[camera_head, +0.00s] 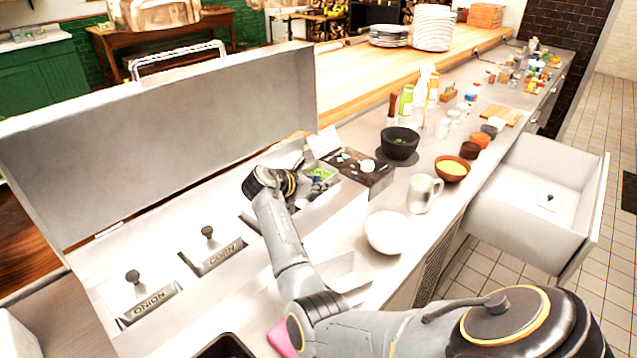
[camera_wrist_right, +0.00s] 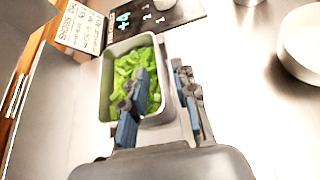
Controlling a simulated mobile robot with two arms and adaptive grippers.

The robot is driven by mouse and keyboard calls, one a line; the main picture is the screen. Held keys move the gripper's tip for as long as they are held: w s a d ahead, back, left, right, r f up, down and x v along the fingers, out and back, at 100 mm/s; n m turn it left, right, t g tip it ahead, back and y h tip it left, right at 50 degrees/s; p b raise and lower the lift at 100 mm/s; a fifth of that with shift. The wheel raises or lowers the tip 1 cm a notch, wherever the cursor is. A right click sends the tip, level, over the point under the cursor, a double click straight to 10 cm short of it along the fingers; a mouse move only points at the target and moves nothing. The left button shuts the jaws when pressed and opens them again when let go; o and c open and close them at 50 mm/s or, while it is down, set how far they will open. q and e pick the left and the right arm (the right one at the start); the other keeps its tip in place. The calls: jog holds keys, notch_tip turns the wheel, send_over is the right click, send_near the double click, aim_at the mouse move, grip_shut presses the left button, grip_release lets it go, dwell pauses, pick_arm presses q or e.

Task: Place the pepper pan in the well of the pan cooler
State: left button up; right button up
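The pepper pan (camera_head: 320,174), a metal pan of chopped green pepper, is at the right end of the pan cooler (camera_head: 112,262), beside the black scale. It also shows in the right wrist view (camera_wrist_right: 106,92). My right gripper (camera_wrist_right: 160,72) is open, with one finger over the pan's inside and the other outside its right wall. In the head view my right gripper (camera_head: 296,180) is left of the pan, its fingertips hard to see. The cooler has lids labelled ONION (camera_head: 134,290) and CORN (camera_head: 210,248); my right arm hides part beyond these. My left gripper is not in view.
The scale (camera_head: 365,172) stands close to the pan. A white bowl (camera_head: 385,232), a mug (camera_head: 424,194) and an empty metal tray (camera_head: 350,277) are nearby. The cooler's tall raised cover (camera_head: 170,140) stands behind. An open drawer (camera_head: 540,195) juts out at right.

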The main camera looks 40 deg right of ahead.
jog(key=shift+r, duration=0.15)
jog(key=b+v, duration=0.1)
jog(key=v, duration=1.1)
jog(key=shift+d+r, duration=0.1)
jog(key=shift+r, duration=0.05)
